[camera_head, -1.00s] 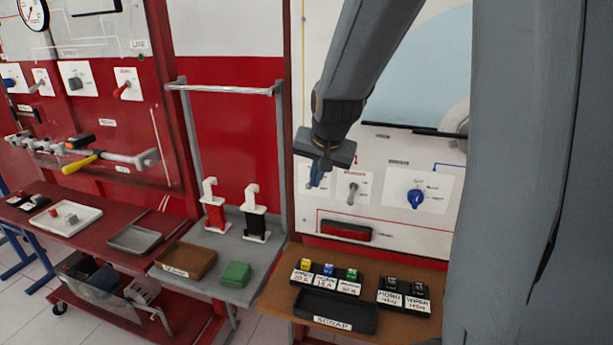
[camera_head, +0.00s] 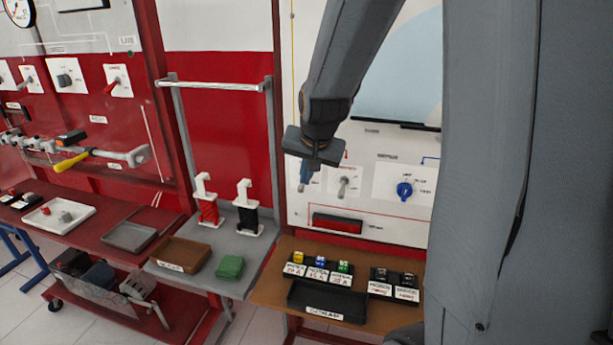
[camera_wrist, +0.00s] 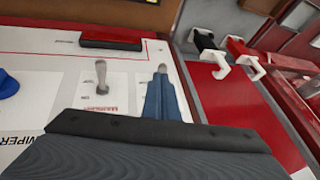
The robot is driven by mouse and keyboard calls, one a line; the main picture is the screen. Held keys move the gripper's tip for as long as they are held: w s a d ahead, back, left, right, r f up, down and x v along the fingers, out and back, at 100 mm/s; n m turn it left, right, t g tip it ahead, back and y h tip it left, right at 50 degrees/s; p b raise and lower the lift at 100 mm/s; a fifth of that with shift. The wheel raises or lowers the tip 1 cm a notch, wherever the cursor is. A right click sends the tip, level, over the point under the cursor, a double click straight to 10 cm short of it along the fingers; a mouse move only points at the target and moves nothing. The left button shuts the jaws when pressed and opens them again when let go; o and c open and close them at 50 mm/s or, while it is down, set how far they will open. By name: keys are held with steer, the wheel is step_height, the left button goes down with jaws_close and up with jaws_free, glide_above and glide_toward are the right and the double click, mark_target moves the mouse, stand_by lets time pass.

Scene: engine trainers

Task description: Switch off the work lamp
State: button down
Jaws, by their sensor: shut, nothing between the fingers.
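My gripper (camera_head: 306,178) is shut and empty, its slim blue fingers in front of the white panel at the left of its row of controls. In the wrist view the fingers (camera_wrist: 163,100) point at the panel, and a small grey tip shows just past them; I cannot tell whether it is a lever or the fingertips. A grey toggle lever (camera_head: 343,186) on a white plate with a red label stands just right of the fingers. It also shows in the wrist view (camera_wrist: 101,75), apart from them. The label is too small to read, so I cannot tell which control is the work lamp's.
A blue knob (camera_head: 404,190) is farther right on the panel, and a dark red bar (camera_head: 337,223) is below. A brown shelf (camera_head: 268,292) below holds coloured blocks and a black scrap tray (camera_head: 326,301). White hooked posts (camera_head: 245,220) stand on the left.

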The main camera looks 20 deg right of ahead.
steer(key=shift+r, duration=0.15)
steer(key=s+a+r, duration=0.2)
steer(key=s+r, duration=0.5)
steer(key=s, duration=0.4)
steer(key=shift+r+p, duration=0.15)
steer(key=shift+p, duration=0.3)
stand_by(0.4)
steer(key=s+a+f+n+g, duration=0.2)
steer(key=s+a+f+n, duration=0.1)
steer(key=s+f, duration=0.2)
steer(key=s+a+f+n+g, duration=0.3)
steer(key=s+f+n, duration=0.1)
steer(key=f, duration=0.4)
steer(key=shift+s+f+y, duration=0.4)
steer(key=shift+s, duration=0.1)
